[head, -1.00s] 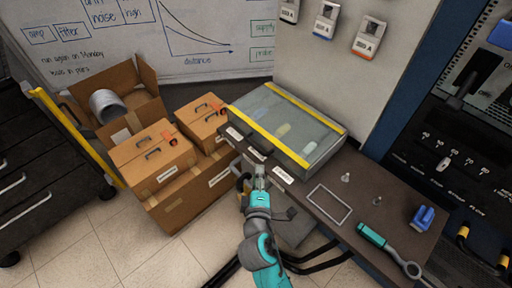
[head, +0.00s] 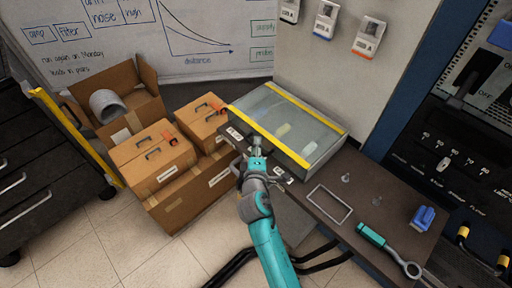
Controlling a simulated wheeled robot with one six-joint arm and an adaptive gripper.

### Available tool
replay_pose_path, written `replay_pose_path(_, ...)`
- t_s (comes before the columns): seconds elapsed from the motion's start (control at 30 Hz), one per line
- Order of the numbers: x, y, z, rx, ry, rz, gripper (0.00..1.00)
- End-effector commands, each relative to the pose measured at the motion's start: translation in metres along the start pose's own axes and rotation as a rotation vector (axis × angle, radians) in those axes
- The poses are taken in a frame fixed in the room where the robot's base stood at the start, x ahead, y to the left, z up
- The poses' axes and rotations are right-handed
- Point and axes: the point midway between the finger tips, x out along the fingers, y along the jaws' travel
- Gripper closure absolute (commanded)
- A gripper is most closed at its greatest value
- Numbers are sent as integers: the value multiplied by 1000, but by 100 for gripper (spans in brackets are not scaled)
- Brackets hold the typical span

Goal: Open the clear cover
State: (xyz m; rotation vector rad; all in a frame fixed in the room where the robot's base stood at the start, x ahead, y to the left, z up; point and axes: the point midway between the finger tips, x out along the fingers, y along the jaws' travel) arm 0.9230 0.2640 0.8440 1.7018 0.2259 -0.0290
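The clear cover (head: 293,113) lies closed over a shallow case on the dark bench, with yellow strips along its far and near-left edges. A few pale items show faintly through it. My gripper (head: 256,143) is at the case's front edge, over the near-left side of the cover. Its fingers are small and partly hidden by my wrist. I cannot tell whether they are open or shut, or whether they touch the cover.
On the bench (head: 372,211) lie a rectangular frame (head: 330,203), two small pegs, a blue block (head: 422,218) and a teal-handled ring tool (head: 388,250). Cardboard boxes (head: 184,187) stand at left. A wall with tagged devices (head: 325,20) rises behind the cover.

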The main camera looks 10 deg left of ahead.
Motion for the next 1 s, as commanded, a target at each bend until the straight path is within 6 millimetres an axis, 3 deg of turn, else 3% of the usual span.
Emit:
replay_pose_path(0.27,1,0,0,0,0,0,63)
replay_pose_path(0.4,1,0,0,0,0,0,98)
replay_pose_path(0.43,1,0,0,0,0,0,100)
replay_pose_path(0.77,1,1,0,3,0,-2,100)
replay_pose_path(1.0,1,13,-3,37,0,-32,100)
